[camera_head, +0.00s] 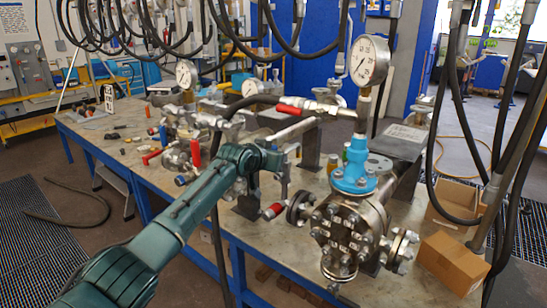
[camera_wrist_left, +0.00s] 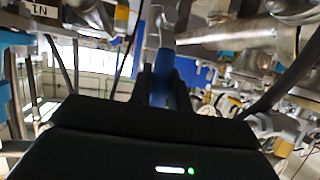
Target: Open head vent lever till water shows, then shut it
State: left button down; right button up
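The metal flanged vessel (camera_head: 348,225) stands at the right of the bench, with a blue neck (camera_head: 354,165) and a round gauge (camera_head: 369,60) above it. A red lever handle (camera_head: 290,109) lies along the pipe left of the gauge. Another red-tipped handle (camera_head: 273,211) hangs left of the vessel. My left arm reaches in to the pipework; its fingertips are not clear in the head view. In the left wrist view, my left gripper (camera_wrist_left: 163,92) has its dark fingers close on both sides of a blue handle (camera_wrist_left: 162,70). No water is visible. My right gripper is out of view.
More valves, red levers and a second gauge (camera_head: 186,74) crowd the bench (camera_head: 130,160) at left. Black hoses (camera_head: 510,90) hang overhead and at right.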

pick_arm(q)
jog(key=c, duration=1.3)
grip_release()
jog(key=b+v, duration=0.1)
jog(key=v, duration=1.2)
jog(key=shift+s, duration=0.1)
jog(key=s+a+f+n, duration=0.1)
jog(key=s+f, duration=0.5)
jog(key=f, duration=0.5)
jog(key=s+f, duration=0.6)
jog(key=f, duration=0.5)
jog(key=s+a+f, duration=0.2)
jog(key=s+f, duration=0.2)
jog(key=s, duration=0.3)
jog(key=s+a+f+g+y+p, duration=0.1)
jog(key=s+f, duration=0.3)
jog(key=s, duration=0.4)
jog(key=s+a+f+n+y, duration=0.1)
jog(key=s+a+f, duration=0.2)
jog(key=s+f, duration=0.2)
jog(key=shift+s+f+g, duration=0.1)
jog(key=shift+s+g, duration=0.3)
jog(key=shift+s, duration=1.25)
